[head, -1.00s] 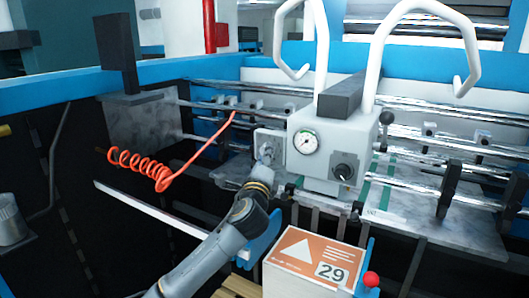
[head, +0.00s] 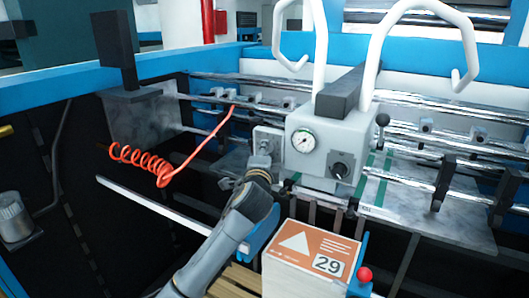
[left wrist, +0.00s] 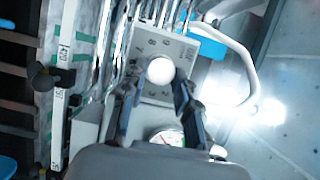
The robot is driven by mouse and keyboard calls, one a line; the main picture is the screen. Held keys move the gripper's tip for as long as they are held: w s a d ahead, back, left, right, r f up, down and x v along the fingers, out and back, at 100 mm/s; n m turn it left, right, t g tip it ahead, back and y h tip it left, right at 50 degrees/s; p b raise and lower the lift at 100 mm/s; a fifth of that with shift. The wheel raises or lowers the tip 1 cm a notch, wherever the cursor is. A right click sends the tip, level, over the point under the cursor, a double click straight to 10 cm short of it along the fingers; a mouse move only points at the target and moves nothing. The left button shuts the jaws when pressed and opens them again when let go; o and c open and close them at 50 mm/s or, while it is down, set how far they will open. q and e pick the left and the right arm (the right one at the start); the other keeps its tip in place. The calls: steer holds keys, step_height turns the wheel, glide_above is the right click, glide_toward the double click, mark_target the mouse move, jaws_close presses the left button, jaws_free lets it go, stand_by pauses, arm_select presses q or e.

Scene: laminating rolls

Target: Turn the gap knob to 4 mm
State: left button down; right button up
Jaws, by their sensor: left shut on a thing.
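The gap knob (left wrist: 160,70) is a pale round knob on a light grey plate (left wrist: 178,45) with small marks around it, in the left wrist view. In the head view this plate (head: 268,138) is on the left side of the grey gauge box (head: 325,140). My left gripper (left wrist: 158,86) has one dark finger on each side of the knob and is shut on it. In the head view my left gripper (head: 261,160) is at the plate and hides the knob. I cannot read the knob's setting. My right gripper is not in view.
The box carries a round gauge (head: 304,141) and a black knob (head: 339,170). Curved white tubes (head: 320,45) rise above it. A coiled orange hose (head: 145,160) hangs left of my arm. A carton marked 29 (head: 315,262) and a red ball-topped lever (head: 364,274) are below.

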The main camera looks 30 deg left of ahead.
arm_select(q)
steer(key=c, duration=1)
jaws_free()
steer(key=v, duration=1.2)
steer(key=shift+a, duration=0.1)
